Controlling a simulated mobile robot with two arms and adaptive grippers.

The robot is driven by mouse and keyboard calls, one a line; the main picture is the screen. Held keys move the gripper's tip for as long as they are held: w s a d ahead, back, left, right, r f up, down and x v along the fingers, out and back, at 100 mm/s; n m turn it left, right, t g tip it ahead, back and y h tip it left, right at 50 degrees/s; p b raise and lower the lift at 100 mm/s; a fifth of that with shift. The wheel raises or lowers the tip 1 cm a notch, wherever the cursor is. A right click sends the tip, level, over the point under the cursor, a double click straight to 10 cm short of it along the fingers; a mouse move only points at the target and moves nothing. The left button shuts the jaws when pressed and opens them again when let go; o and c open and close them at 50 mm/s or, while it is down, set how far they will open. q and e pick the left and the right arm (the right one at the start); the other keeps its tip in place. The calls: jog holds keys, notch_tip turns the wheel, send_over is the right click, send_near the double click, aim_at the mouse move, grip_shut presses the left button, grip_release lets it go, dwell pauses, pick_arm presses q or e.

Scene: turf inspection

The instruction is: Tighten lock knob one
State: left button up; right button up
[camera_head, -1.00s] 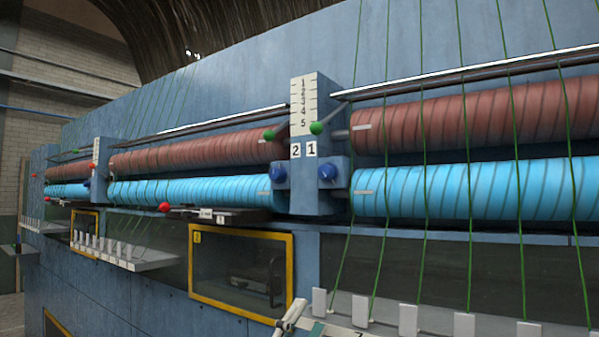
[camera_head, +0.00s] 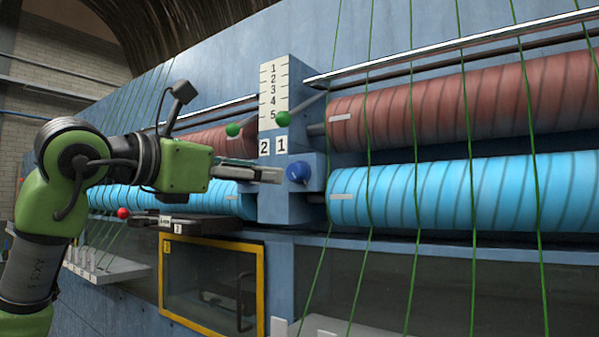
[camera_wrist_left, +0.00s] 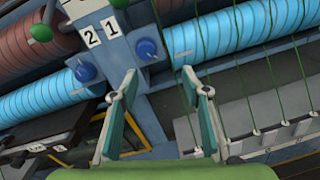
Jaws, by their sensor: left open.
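Lock knob one is the blue knob (camera_head: 298,172) under the label 1 (camera_head: 281,145) on the blue post (camera_head: 284,208). It also shows in the left wrist view (camera_wrist_left: 146,47), above the fingertips. My left gripper (camera_head: 272,174) comes in from the left, its fingertips just left of the knob in the picture. In the left wrist view (camera_wrist_left: 166,84) its fingers are spread apart with nothing between them. The second blue knob (camera_wrist_left: 86,71), under the label 2 (camera_wrist_left: 93,38), is hidden behind the gripper in the head view. My right gripper is not in view.
Two green-balled levers (camera_head: 283,118) (camera_head: 233,130) stick out above the labels. Red rollers (camera_head: 450,105) and blue rollers (camera_head: 450,190) flank the post, with green strands (camera_head: 534,130) in front. A red ball (camera_head: 123,213) and a yellow-framed window (camera_head: 262,290) are below left.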

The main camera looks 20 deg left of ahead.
aim_at(292, 171)
pick_arm(q)
jog(key=shift+n+t+y, duration=0.3)
jog(key=shift+y, duration=0.3)
jog(key=p+x, duration=0.1)
jog(key=x, duration=0.2)
jog(key=a+r+p+x, duration=0.1)
jog(key=p+x, duration=0.1)
jog(key=x, duration=0.2)
jog(key=p+x, duration=0.2)
jog(key=x, duration=0.1)
jog(key=shift+w+a+r, duration=0.2)
jog(key=shift+w+a, duration=0.05)
jog(key=shift+w, duration=0.35)
jog(key=shift+x, duration=0.9)
jog(key=shift+f, duration=0.2)
jog(key=shift+s, duration=0.1)
jog(key=c, duration=1.1)
